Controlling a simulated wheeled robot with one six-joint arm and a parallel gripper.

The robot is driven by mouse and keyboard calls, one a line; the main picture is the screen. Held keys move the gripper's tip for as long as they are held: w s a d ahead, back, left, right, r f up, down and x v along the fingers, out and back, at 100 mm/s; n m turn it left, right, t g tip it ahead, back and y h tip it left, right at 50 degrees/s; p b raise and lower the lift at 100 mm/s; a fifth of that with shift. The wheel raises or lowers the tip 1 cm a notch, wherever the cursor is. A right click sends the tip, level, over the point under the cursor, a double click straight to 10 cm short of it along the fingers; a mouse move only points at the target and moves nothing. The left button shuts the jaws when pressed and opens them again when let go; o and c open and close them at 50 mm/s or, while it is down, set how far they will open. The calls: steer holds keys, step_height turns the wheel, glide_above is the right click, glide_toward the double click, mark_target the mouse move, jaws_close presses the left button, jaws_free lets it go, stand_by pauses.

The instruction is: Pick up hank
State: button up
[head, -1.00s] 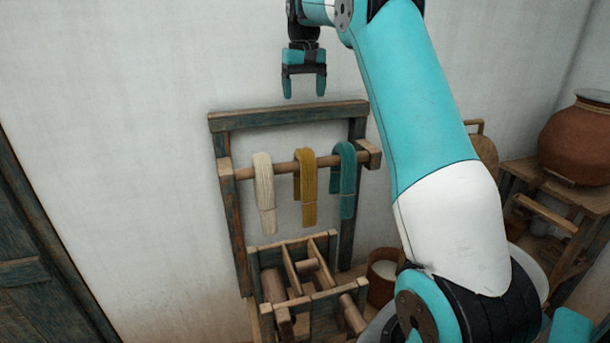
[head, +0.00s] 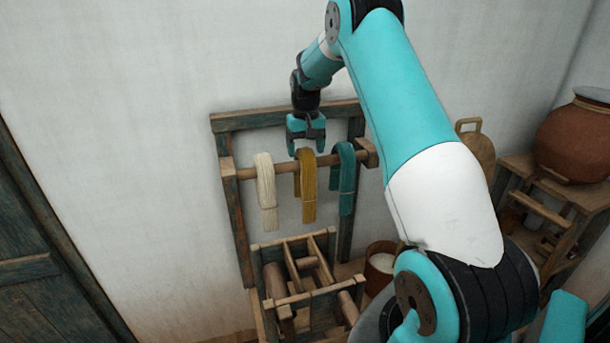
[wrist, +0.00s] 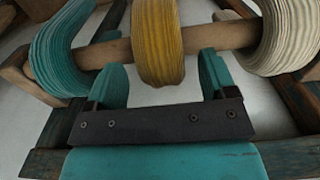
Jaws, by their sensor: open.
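Three hanks hang over a horizontal wooden rod (head: 283,168) on a frame: a cream hank (head: 266,192), a mustard yellow hank (head: 307,188) in the middle and a teal hank (head: 345,180). My gripper (head: 306,151) is open just above the yellow hank, pointing down. In the wrist view the gripper's two teal fingers (wrist: 163,75) stand apart, one on each side of the yellow hank (wrist: 158,40) as seen from there. The teal hank (wrist: 62,50) is at left and the cream hank (wrist: 290,35) at right. I cannot tell whether the fingers touch the yarn.
The frame's top beam (head: 240,119) is close behind my gripper. Below the hanks stands a wooden slatted stand (head: 300,270) beside a bucket (head: 381,268). A clay pot (head: 578,138) sits on a wooden table at right. The wall at left is bare.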

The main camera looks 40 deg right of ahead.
steer(key=shift+f, duration=0.65)
steer(key=c, duration=1)
steer(key=shift+o, duration=0.2)
steer(key=shift+r, duration=0.15)
step_height(320, 180, up, 24)
steer(key=p, duration=0.1)
